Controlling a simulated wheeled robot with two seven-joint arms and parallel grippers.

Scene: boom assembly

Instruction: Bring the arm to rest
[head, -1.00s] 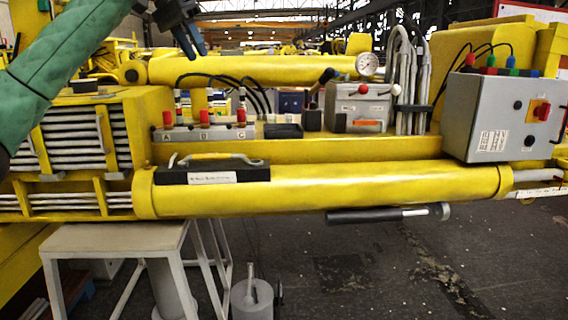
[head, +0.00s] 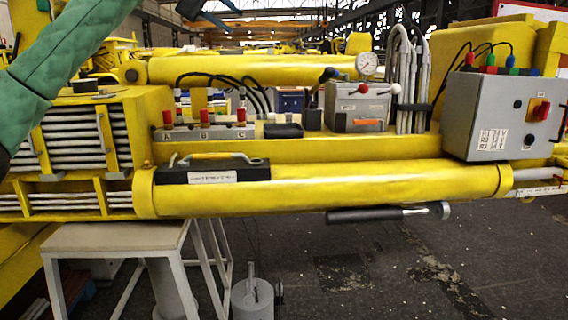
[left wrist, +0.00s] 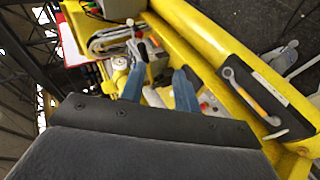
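My left arm, in a green sleeve, rises from the left edge of the head view. My left gripper (head: 222,14) is at the top edge, partly cut off, above the yellow boom (head: 330,190) and apart from it. In the left wrist view, its two blue fingers (left wrist: 160,88) stand apart with nothing held between them. The boom's machinery lies beyond and below the fingers in that view. My right gripper is in neither view.
Below the gripper are a valve block with red-topped levers (head: 205,132), a grey lever box (head: 357,106) and a gauge (head: 367,64). A grey control box (head: 505,115) is at right. A black tool case (head: 212,170) lies on the front cylinder.

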